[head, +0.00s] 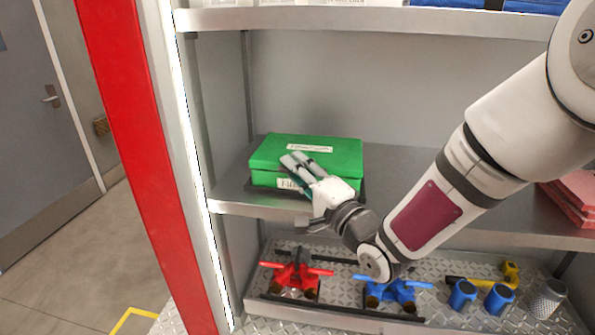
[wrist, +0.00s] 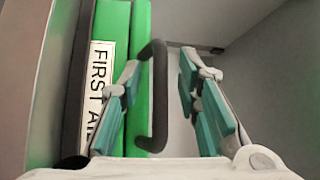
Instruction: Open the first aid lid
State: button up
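The green first aid box (head: 335,153) sits on the middle shelf with its lid shut and a white label on top. In the wrist view the box (wrist: 138,30) appears turned on its side, with a "FIRST AID" label (wrist: 100,95) on its front.
The middle shelf's front edge (head: 255,211) runs below my gripper, and the upper shelf (head: 360,20) is above the box. A red post (head: 125,130) stands at the left. Red (head: 297,276) and blue (head: 395,290) valve fittings lie in the tray below. Red items (head: 572,197) are at the shelf's right.

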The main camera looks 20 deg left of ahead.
grip_shut()
